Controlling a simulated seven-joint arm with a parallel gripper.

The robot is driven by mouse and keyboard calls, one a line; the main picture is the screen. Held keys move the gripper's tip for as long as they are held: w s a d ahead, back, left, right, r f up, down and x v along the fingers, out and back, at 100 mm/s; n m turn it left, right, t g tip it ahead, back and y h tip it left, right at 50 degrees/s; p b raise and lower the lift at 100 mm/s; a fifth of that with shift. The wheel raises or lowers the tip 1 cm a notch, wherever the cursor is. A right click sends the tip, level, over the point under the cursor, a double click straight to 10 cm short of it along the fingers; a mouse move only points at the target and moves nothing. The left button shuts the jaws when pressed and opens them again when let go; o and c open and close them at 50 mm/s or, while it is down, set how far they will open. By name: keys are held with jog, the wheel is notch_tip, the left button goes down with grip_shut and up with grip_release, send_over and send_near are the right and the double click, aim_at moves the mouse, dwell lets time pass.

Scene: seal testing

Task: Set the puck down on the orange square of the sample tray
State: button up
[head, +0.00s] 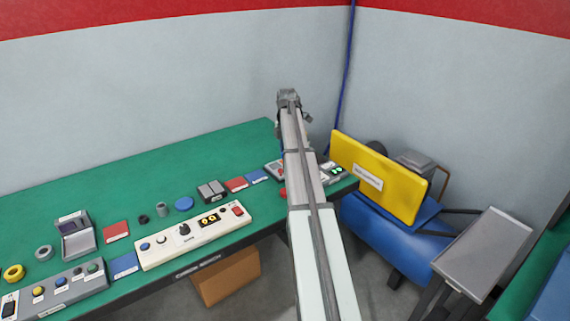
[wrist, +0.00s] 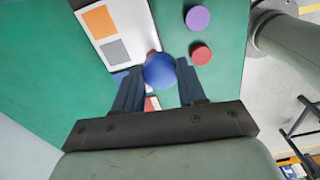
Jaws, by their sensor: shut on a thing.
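My gripper (wrist: 161,72) shows in the wrist view with its two dark fingers shut on a blue puck (wrist: 159,71). The puck is between the fingertips. The white sample tray (wrist: 125,14) lies beyond the fingers at the upper left. Its orange square (wrist: 100,22) is farther from the puck than its grey square (wrist: 115,51). The puck appears just off the tray's near right corner; its height above the bench is hard to tell.
A purple puck (wrist: 198,18) and a red puck (wrist: 201,53) lie on the green bench right of the tray. Red and white material (wrist: 152,103) shows between the fingers. In the head view, a control panel (head: 195,235) and several small parts line the bench's front; its back is clear.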

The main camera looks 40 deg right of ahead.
jog(key=w+d+r, duration=0.2)
jog(key=w+d, duration=0.4)
jog(key=w, duration=0.3)
jog(key=shift+n, duration=0.6)
jog(key=shift+s+a+f, duration=0.1)
jog(key=shift+s+f, duration=0.05)
jog(key=shift+f, duration=2.5)
jog(key=shift+s+a+f, duration=0.1)
jog(key=shift+f, duration=2.5)
jog(key=shift+f, duration=0.15)
jog(key=o, duration=1.1)
jog(key=shift+c, duration=0.2)
notch_tip(320, 180, up, 12)
